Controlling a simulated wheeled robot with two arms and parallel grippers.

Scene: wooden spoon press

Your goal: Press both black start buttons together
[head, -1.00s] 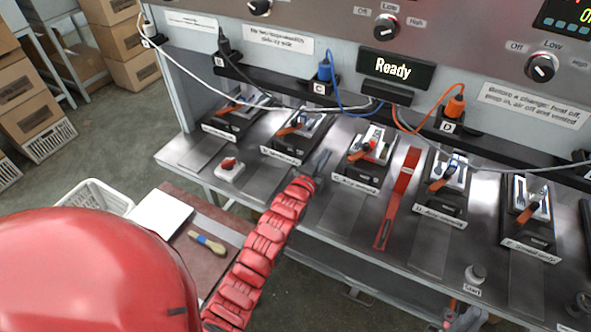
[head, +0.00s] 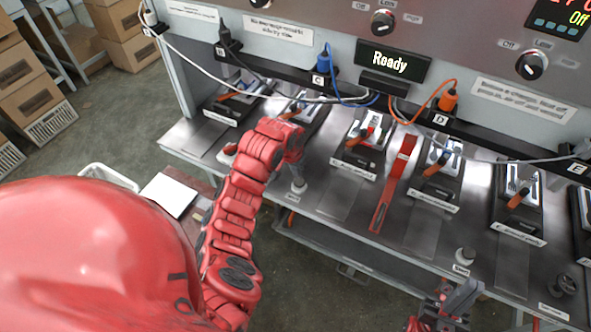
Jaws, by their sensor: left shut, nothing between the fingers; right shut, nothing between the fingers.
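One start button (head: 464,257), a short pale-grey post with a "Start" label, stands at the bench's front edge, right of centre. A similar post-like button (head: 298,186) stands on the front edge left of centre. Their tops look grey rather than clearly black. My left gripper (head: 297,165) is shut and points down just above the left button; whether it touches cannot be told. My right gripper (head: 465,293) is shut and empty, in front of the bench edge and below the right button, apart from it.
A "Ready" display (head: 394,63) hangs above the bench. Several black press stations line the bench. A red bar (head: 395,185) lies between two stations. A black knob (head: 564,285) sits at far right. A red-topped switch (head: 228,153) is partly behind my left arm. Cables hang at the back.

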